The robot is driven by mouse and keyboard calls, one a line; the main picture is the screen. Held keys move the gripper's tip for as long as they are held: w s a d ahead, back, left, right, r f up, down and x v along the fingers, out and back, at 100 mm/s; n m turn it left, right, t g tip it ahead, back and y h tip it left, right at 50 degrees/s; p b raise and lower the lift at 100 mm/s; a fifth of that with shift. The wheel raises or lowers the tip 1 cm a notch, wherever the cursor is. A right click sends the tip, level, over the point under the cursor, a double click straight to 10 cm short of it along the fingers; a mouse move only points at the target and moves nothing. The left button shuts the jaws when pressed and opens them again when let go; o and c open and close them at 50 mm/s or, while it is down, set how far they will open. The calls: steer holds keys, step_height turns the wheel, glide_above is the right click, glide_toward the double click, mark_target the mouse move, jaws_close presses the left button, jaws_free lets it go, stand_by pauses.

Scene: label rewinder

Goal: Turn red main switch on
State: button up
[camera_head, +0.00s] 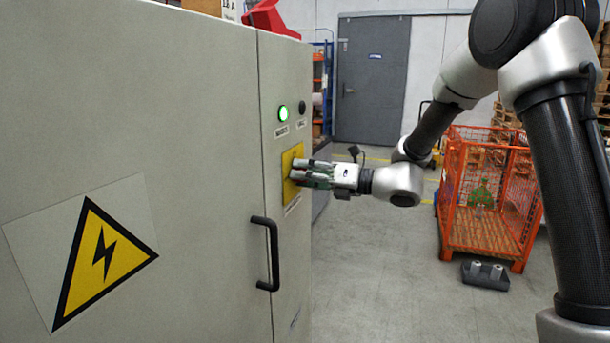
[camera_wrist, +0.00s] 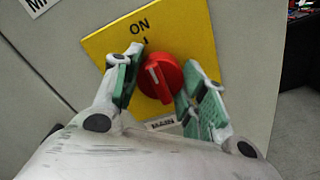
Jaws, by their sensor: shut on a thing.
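The red main switch (camera_wrist: 160,78) is a round knob on a yellow plate (camera_wrist: 203,30) marked ON and I, with a MAIN label (camera_wrist: 160,123) below. Its white line slants up and left, roughly toward the I and ON marks. My gripper (camera_wrist: 160,88) is shut on the knob, one green-padded finger on each side. In the head view, my gripper (camera_head: 300,174) reaches from the right to the yellow plate (camera_head: 290,158) on the grey cabinet (camera_head: 180,60). The knob is hidden there behind the fingers.
A lit green lamp (camera_head: 283,112) and a black button (camera_head: 302,107) sit above the plate. A black door handle (camera_head: 273,255) sticks out below it. An orange wire cage (camera_head: 480,240) stands at the right.

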steer(key=shift+f, duration=0.1)
steer(key=o, duration=1)
steer(key=shift+d, duration=0.1)
steer(key=v, duration=1.2)
